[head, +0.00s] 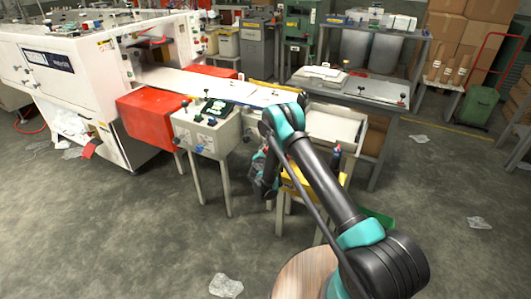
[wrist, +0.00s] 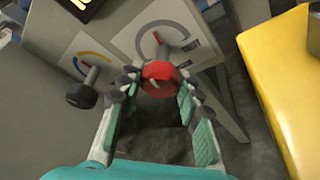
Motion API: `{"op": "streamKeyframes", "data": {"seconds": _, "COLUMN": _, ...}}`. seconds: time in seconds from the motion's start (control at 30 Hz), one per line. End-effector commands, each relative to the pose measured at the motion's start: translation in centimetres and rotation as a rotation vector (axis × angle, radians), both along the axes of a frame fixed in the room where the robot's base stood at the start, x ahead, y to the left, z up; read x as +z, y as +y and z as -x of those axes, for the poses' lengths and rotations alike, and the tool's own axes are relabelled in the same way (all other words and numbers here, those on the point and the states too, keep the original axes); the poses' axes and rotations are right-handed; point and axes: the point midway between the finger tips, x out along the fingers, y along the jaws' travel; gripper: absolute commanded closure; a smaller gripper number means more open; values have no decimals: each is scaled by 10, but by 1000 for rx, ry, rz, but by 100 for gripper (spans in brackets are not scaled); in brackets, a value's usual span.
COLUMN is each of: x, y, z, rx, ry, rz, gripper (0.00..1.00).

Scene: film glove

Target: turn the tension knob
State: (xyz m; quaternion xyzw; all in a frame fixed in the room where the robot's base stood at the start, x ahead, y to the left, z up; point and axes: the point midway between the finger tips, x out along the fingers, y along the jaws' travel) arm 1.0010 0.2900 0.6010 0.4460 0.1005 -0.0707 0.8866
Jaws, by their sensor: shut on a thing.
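A red knob (wrist: 160,74) with a pale pointer mark sits on the edge of a grey panel (wrist: 215,45), below a white dial label with a red needle mark. My gripper (wrist: 158,84) is shut on the red knob, with one finger on each side of it. A black knob (wrist: 82,95) on a metal stem stands to the left, below a label with a yellow arc, apart from the fingers. In the head view my gripper (head: 262,178) is low beside the control box, partly behind my arm, and the red knob cannot be made out there.
A yellow surface (wrist: 283,85) stands close on the right in the wrist view. The white control box (head: 215,137) on legs stands left of my arm, beside a red box (head: 150,117). Open floor lies in front, with crumpled film (head: 226,286) on it.

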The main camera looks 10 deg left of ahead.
Motion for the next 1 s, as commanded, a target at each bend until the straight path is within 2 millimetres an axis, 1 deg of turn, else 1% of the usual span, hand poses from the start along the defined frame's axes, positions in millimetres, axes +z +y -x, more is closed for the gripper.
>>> {"op": "streamKeyframes", "data": {"seconds": 0.47, "x": -1, "y": 0, "z": 1, "rx": -1, "ry": -4, "rz": -12, "gripper": 94}}
{"op": "streamKeyframes", "data": {"seconds": 0.5, "x": -1, "y": 0, "z": 1, "rx": -1, "ry": -4, "rz": -12, "gripper": 62}}
{"op": "streamKeyframes", "data": {"seconds": 0.63, "x": 0, "y": 0, "z": 1, "rx": -1, "ry": -4, "rz": -12, "gripper": 45}}
{"op": "streamKeyframes", "data": {"seconds": 0.67, "x": 0, "y": 0, "z": 1, "rx": -1, "ry": -4, "rz": -12, "gripper": 44}}
{"op": "streamKeyframes", "data": {"seconds": 1.0, "x": 3, "y": 0, "z": 0, "rx": 0, "ry": -4, "rz": -11, "gripper": 44}}
